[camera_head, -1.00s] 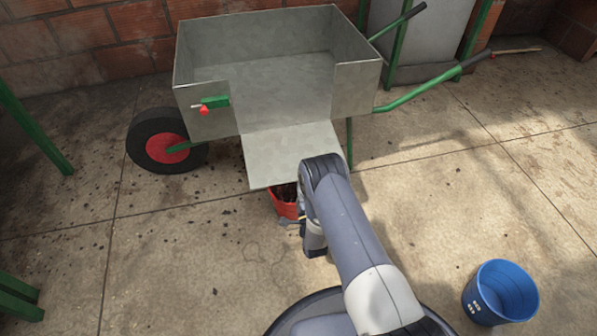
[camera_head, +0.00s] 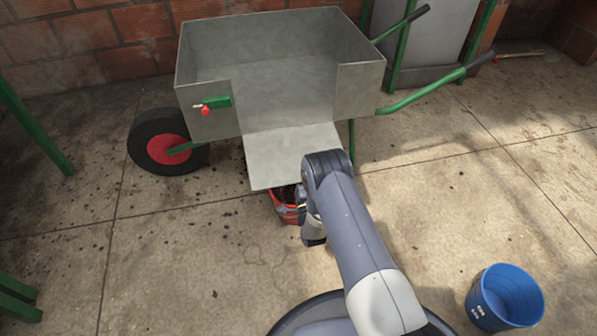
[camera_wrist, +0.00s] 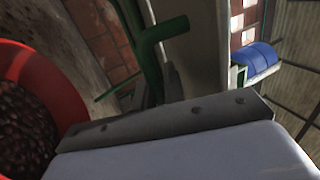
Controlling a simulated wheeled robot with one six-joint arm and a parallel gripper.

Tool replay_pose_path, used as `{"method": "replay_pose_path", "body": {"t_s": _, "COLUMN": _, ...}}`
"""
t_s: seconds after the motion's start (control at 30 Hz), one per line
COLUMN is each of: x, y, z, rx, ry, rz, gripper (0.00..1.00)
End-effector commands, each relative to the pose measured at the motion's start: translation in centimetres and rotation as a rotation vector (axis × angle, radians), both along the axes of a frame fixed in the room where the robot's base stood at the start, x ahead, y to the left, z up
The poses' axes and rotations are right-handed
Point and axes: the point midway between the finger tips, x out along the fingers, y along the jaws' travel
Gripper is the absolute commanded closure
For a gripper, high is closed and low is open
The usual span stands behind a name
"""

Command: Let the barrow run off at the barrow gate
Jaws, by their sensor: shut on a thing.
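The metal barrow (camera_head: 285,55) stands with its gate (camera_head: 290,155) swung down as a sloping flap. The tray inside looks bare where I can see it. A green latch with a red knob (camera_head: 206,110) sits on its side, left of the opening. A red bucket (camera_head: 289,211) stands under the flap's lower edge; in the wrist view the red bucket (camera_wrist: 50,75) holds dark round cherries. My gripper (camera_head: 296,208) is at the bucket's side and shut on it. The exact grip is hidden by my arm and the flap.
A blue bucket (camera_head: 505,298) stands on the floor at the lower right. A green-framed grey machine (camera_head: 432,50) stands behind the barrow handles. Dark bits litter the floor around the barrow wheel (camera_head: 167,142). Open concrete floor lies to the left and right.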

Motion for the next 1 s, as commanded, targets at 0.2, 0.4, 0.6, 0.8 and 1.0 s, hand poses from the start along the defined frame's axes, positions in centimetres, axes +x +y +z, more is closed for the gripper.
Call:
{"method": "replay_pose_path", "body": {"t_s": 0.2, "x": 0.0, "y": 0.0, "z": -0.1, "rx": 0.000, "ry": 0.001, "rz": 0.000, "gripper": 1.00}}
{"method": "replay_pose_path", "body": {"t_s": 0.4, "x": -0.1, "y": 0.0, "z": 0.6, "rx": -0.005, "ry": 0.017, "rz": 0.000, "gripper": 1.00}}
{"method": "replay_pose_path", "body": {"t_s": 0.6, "x": -0.6, "y": -0.1, "z": 2.4, "rx": -0.031, "ry": 0.109, "rz": 0.000, "gripper": 1.00}}
{"method": "replay_pose_path", "body": {"t_s": 0.8, "x": -0.9, "y": -0.2, "z": 3.1, "rx": -0.051, "ry": 0.177, "rz": 0.000, "gripper": 1.00}}
{"method": "replay_pose_path", "body": {"t_s": 1.0, "x": -0.9, "y": -0.2, "z": 3.0, "rx": -0.053, "ry": 0.185, "rz": 0.000, "gripper": 1.00}}
